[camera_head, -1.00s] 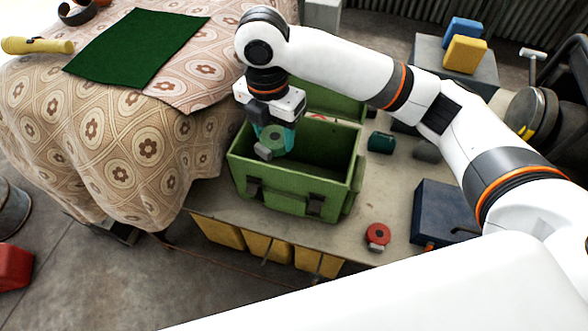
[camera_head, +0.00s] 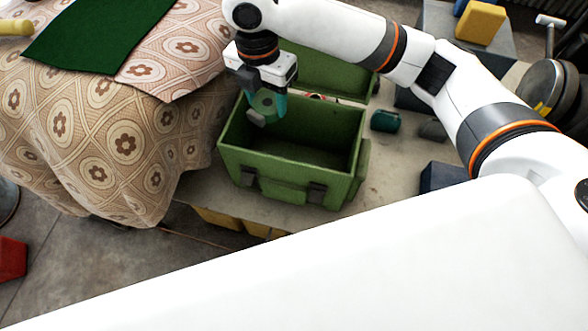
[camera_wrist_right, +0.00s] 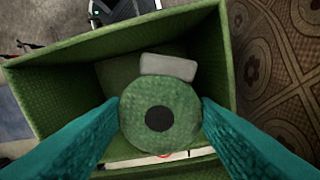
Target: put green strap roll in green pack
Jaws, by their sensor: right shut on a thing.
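The green pack (camera_head: 250,165) is an open green box with its lid tipped back, standing on a low bench; its inside also shows in the right wrist view (camera_wrist_right: 222,60). My right gripper (camera_head: 268,108) is shut on the green strap roll (camera_head: 264,101) and holds it over the left part of the pack's opening. In the right wrist view the roll (camera_wrist_right: 160,118) sits between the two teal fingers, its dark centre hole facing the camera and a grey tab (camera_wrist_right: 168,67) at its edge. The left gripper does not show.
A patterned cloth (camera_head: 110,130) covers the table left of the pack, with a dark green mat (camera_head: 95,35) on it. A teal roll (camera_head: 385,121) and a dark blue box (camera_head: 440,176) lie right of the pack. The pack's visible floor is bare.

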